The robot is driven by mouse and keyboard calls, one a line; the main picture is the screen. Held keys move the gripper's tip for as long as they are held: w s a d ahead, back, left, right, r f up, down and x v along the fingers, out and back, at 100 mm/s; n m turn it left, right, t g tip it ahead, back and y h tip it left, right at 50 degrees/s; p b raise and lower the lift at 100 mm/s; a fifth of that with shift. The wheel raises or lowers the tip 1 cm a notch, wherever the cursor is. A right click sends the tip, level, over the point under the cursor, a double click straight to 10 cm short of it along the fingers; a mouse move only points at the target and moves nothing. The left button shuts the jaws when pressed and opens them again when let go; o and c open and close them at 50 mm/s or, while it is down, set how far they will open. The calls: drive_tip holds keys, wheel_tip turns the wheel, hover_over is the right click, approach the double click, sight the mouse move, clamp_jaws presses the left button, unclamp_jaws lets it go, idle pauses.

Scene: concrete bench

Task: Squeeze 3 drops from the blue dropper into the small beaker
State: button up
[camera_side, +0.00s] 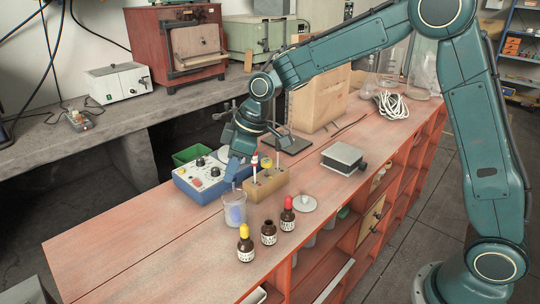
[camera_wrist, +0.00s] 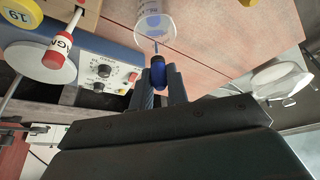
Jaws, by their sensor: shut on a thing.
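My gripper (camera_wrist: 158,88) is shut on the blue dropper (camera_wrist: 160,72), holding it by its dark blue bulb. Its thin tip points toward the small beaker (camera_wrist: 168,34), and in the wrist view the tip overlaps the beaker's mouth. In the side view my gripper (camera_side: 233,172) is just above the clear beaker (camera_side: 234,222), which stands on the red wooden bench. A blue patch shows on or in the beaker; I cannot tell whether it is liquid or markings. The dropper's bulb is mostly hidden by the fingers in the side view.
A blue control box (camera_side: 200,180) stands behind the beaker. A wooden block (camera_side: 268,182) with upright items is to its right. In front are brown bottles: yellow-capped (camera_side: 245,245), open (camera_side: 268,233) and red-capped (camera_side: 287,217). The bench's front left is clear.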

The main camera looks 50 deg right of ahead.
drive_tip(key=shift+r, duration=0.1)
drive_tip(key=shift+r, duration=1.35)
